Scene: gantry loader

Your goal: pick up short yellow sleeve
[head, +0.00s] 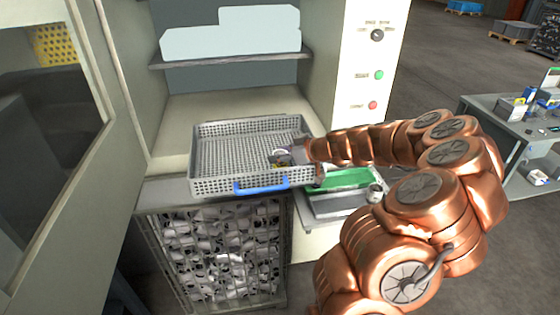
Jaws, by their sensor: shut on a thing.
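My copper arm reaches in from the right, and my gripper (284,157) is over the right side of a grey perforated basket (212,186). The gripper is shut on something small. A little yellow shows at the fingertips, low in the basket; this looks like the short yellow sleeve (279,165), mostly hidden by the fingers. I cannot tell whether it touches the basket floor. The rest of the basket floor looks empty.
The basket has a blue front handle (262,185) and raised walls. A crate (285,262) of many pale sleeves stands below. A green tray (343,179) and a small grey cylinder (375,192) lie right of the basket. An open door (95,200) is at left, a shelf (235,60) above.

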